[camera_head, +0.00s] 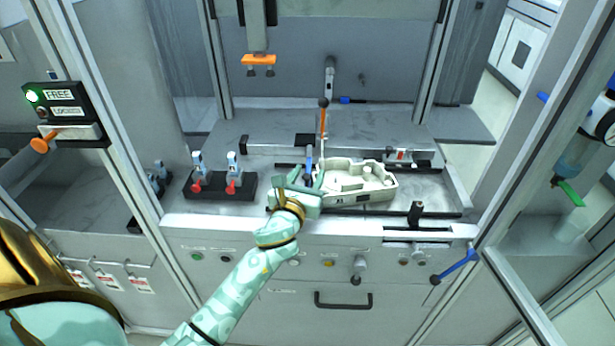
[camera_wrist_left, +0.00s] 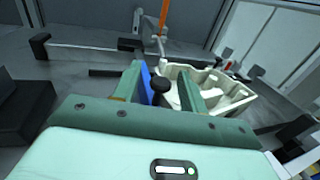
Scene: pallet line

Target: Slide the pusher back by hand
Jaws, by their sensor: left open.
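The pusher shows as a blue plate (camera_head: 309,163) with a black knob, just left of a cream moulded housing (camera_head: 378,188) on the station bed. My left gripper (camera_head: 303,181) is at the pusher, its jaws open. The cream housing (camera_wrist_left: 222,92) is behind the right finger. My right gripper is not in view.
An upright orange-sleeved lever (camera_head: 323,122) stands behind the pusher. A black handle (camera_head: 415,215) stands at the front right. A FREE/LOCKED panel (camera_head: 64,105) is at the left, its green lamp lit beside FREE.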

